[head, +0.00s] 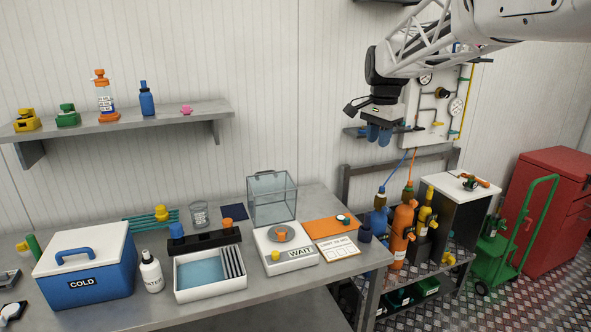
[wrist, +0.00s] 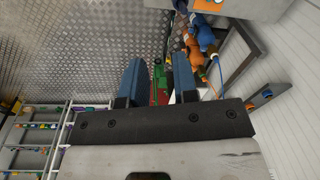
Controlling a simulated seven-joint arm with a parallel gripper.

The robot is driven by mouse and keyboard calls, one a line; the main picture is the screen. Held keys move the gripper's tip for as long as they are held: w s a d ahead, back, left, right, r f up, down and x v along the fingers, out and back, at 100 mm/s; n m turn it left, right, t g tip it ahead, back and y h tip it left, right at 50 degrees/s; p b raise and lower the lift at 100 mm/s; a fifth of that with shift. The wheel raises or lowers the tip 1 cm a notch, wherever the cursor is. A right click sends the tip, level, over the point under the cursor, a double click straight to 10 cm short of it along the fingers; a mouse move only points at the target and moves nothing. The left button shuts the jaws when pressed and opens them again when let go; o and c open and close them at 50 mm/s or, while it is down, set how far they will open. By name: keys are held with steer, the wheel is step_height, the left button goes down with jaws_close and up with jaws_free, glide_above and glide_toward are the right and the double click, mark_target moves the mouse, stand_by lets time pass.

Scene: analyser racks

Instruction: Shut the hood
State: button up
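The hood is most likely the clear grey box (head: 271,200) with a handle on top, in the head view. It is at the back of the bench, just behind the white balance (head: 292,262) marked WAIT. I cannot tell whether it is joined to the balance. The balance pan is uncovered and bears a small orange item (head: 281,236). My gripper (head: 378,136) is high up, right of the hood and well apart from it. Its blue fingers show spread and empty in the wrist view (wrist: 157,80). The hood is not seen in the wrist view.
A white tray (head: 210,292), a black rack (head: 205,243) and a blue COLD box (head: 85,282) stand left of the balance. An orange mat (head: 328,227) and a card (head: 338,249) lie to its right. Gas cylinders (head: 402,235) stand beyond the bench's right end.

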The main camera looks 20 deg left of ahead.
steer(key=w+a+f+m, duration=0.1)
steer(key=w+a+f, duration=0.15)
steer(key=a, duration=0.45)
steer(key=w+a+f, duration=0.1)
steer(key=w+a, duration=0.2)
steer(key=a, duration=0.3)
steer(key=w+a+f+m, duration=0.1)
steer(key=w+a, duration=0.2)
steer(key=a, duration=0.4)
steer(key=shift+m+g+h, duration=0.3)
steer(key=shift+m+g, duration=0.3)
steer(key=shift+m, duration=0.2)
steer(key=a+f, duration=0.3)
steer(key=a, duration=0.4)
steer(key=w+a+f, duration=0.1)
steer(key=a+f, duration=0.2)
steer(key=a, duration=0.4)
steer(key=w+a+f, duration=0.1)
steer(key=a+f, duration=0.2)
steer(key=a, duration=0.4)
steer(key=shift+w+a+f, duration=0.1)
steer(key=shift+w, duration=0.1)
steer(key=shift+f, duration=0.1)
steer(key=shift+s+f, duration=0.1)
steer(key=shift+f, duration=3.75)
jaws_close()
